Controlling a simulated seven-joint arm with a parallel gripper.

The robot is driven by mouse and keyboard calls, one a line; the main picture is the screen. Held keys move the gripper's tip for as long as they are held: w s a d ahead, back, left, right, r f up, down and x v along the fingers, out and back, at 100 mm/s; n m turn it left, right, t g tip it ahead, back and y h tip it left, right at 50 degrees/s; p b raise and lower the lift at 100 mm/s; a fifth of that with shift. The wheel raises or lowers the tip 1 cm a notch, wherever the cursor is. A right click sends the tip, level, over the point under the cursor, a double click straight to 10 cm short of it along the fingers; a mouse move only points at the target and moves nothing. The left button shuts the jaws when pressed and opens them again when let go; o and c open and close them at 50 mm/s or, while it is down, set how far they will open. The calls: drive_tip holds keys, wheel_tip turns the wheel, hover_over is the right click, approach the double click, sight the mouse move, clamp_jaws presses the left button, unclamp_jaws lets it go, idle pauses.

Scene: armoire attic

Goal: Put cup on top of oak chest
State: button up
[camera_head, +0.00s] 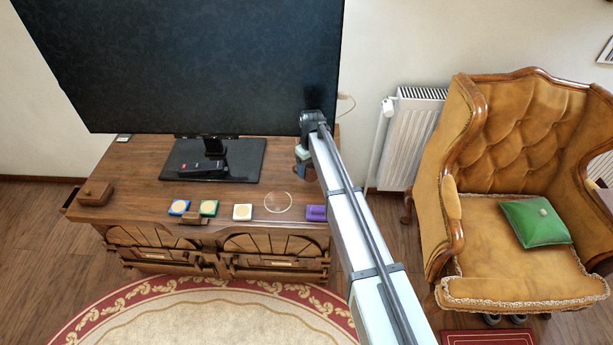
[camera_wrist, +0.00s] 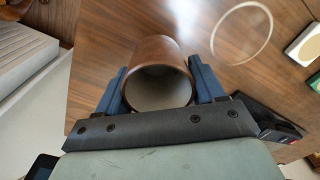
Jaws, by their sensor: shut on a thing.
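The cup (camera_wrist: 158,50) is brown outside with a pale inside. In the wrist view it sits between the two blue fingers of my gripper (camera_wrist: 158,82), which is shut on its sides, its open mouth facing the camera. In the head view my gripper (camera_head: 302,156) is above the right end of a brown wooden chest (camera_head: 140,165); the cup is not clear there. The chest top (camera_wrist: 250,70) also shows behind the cup in the wrist view. I cannot tell whether the cup touches it.
A large dark screen (camera_head: 190,60) stands on the chest on a black base (camera_head: 245,160). A pale ring (camera_head: 278,202), several coloured coasters (camera_head: 242,212) and a small wooden box (camera_head: 95,193) are on the chest. A radiator (camera_head: 415,135) and armchair (camera_head: 515,200) are right.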

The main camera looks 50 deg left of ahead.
sight(309, 177)
drive_tip(key=shift+f, duration=2.6)
drive_tip(key=o, duration=1.2)
drive_tip(key=shift+f, duration=0.1)
drive_tip(key=r, duration=1.2)
drive_tip(key=shift+w+r, duration=0.15)
drive_tip(key=shift+w, duration=0.05)
